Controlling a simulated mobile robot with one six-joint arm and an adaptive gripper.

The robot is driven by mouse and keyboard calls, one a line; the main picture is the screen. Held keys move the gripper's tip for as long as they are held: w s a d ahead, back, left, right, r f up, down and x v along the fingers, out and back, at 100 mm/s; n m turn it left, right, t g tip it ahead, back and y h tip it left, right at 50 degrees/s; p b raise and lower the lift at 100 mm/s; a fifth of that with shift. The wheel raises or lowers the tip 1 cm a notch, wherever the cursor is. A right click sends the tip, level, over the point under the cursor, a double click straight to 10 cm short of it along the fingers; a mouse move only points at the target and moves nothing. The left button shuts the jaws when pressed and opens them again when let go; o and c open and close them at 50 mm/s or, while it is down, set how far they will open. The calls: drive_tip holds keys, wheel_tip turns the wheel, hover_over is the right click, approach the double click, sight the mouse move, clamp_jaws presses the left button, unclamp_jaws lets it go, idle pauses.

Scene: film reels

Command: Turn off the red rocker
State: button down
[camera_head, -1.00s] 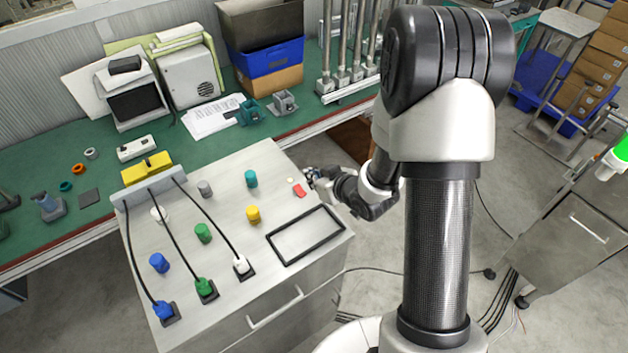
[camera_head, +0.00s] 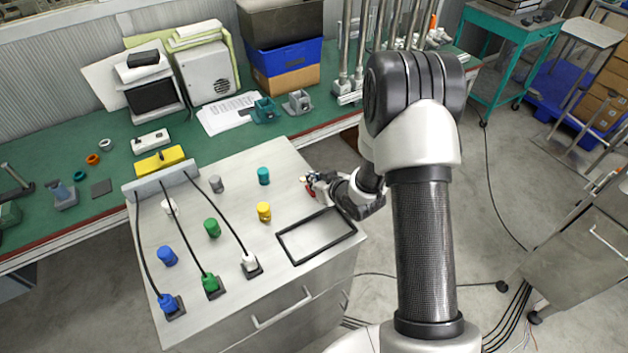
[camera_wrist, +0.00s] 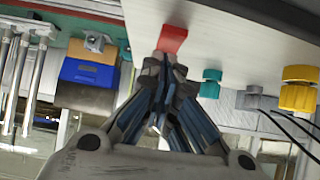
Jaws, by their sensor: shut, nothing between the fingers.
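The red rocker (camera_wrist: 172,38) lies on the grey cabinet top (camera_wrist: 225,22), just beyond my fingertips in the wrist view. My gripper (camera_wrist: 165,65) is shut with nothing between its fingers. Its tips overlap the rocker's near end in that view; I cannot tell whether they touch it. In the head view my gripper (camera_head: 314,182) is at the cabinet's right edge and covers most of the rocker. Which way the rocker is tipped cannot be made out.
A teal knob (camera_head: 263,176) and a yellow knob (camera_head: 264,211) stand left of my gripper. A black-framed panel (camera_head: 316,237) lies in front. Several other knobs and cabled plugs fill the cabinet's left. A green workbench (camera_head: 120,190) runs behind.

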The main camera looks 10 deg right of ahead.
drive_tip(key=shift+w+g+p, duration=0.2)
drive_tip(key=shift+g+p, duration=0.1)
drive_tip(key=shift+p, duration=0.3)
drive_tip(key=shift+w+a+f, duration=0.1)
drive_tip(key=shift+f, duration=0.2)
drive_tip(key=shift+s+d+f, duration=0.15)
drive_tip(key=shift+s, duration=0.35)
drive_tip(key=shift+s+d+f, duration=0.1)
drive_tip(key=shift+s, duration=0.35)
drive_tip(key=shift+r, duration=0.1)
